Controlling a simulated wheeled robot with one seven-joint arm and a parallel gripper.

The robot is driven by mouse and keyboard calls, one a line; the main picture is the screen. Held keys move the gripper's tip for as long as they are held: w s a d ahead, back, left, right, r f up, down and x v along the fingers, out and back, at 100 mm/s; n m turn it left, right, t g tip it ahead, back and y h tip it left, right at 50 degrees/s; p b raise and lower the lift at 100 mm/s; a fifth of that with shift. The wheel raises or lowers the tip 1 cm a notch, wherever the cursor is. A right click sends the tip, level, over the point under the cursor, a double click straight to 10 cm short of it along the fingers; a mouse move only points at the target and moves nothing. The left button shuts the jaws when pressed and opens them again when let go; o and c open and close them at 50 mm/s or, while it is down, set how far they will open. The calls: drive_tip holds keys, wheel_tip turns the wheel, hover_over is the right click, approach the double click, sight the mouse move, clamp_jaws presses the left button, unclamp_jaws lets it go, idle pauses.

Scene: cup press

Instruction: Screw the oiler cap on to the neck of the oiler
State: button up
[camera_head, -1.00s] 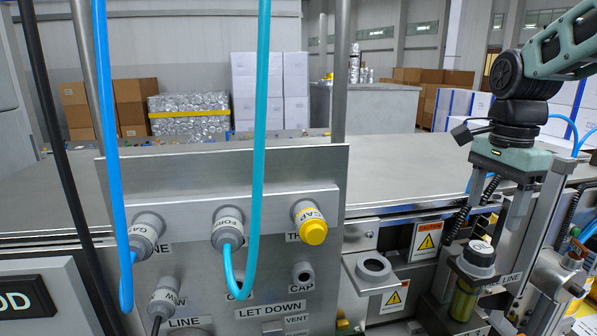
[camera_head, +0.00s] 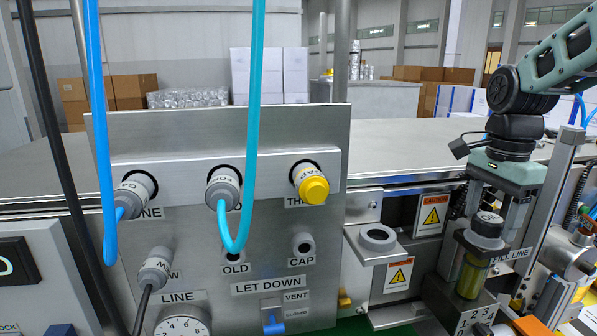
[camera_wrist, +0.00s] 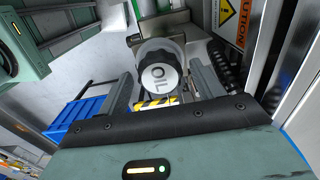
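The oiler (camera_head: 470,277) is a clear cylinder of yellow-green fluid at the right of the head view, in a metal holder. The dark oiler cap (camera_head: 487,226) sits at its top; I cannot tell how far it is threaded on. In the wrist view the cap (camera_wrist: 158,78) shows its light round top with "OIL" lettering and a knurled dark rim. My gripper (camera_head: 500,215) points down over the cap. In the wrist view its fingers (camera_wrist: 162,82) stand on either side of the cap with gaps visible, so it is open.
A panel (camera_head: 225,120) with hoses and a yellow cap (camera_head: 314,189) stands to the left. An empty ring holder (camera_head: 377,237) juts out between panel and oiler. A metal post (camera_head: 545,185) rises close to the right of my gripper. A blue crate (camera_wrist: 78,118) shows in the wrist view.

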drive_tip(key=c, duration=1.1)
drive_tip(key=shift+r+m+p, duration=0.1)
drive_tip(key=shift+m+p, duration=1.3)
drive_tip(key=shift+m, duration=1)
drive_tip(key=shift+m+p, duration=1.55)
drive_tip(key=shift+m, duration=0.65)
drive_tip(key=shift+m+p, duration=2.15)
drive_tip(key=shift+m, duration=0.25)
drive_tip(key=shift+m+p, duration=2)
drive_tip(key=shift+p, duration=0.15)
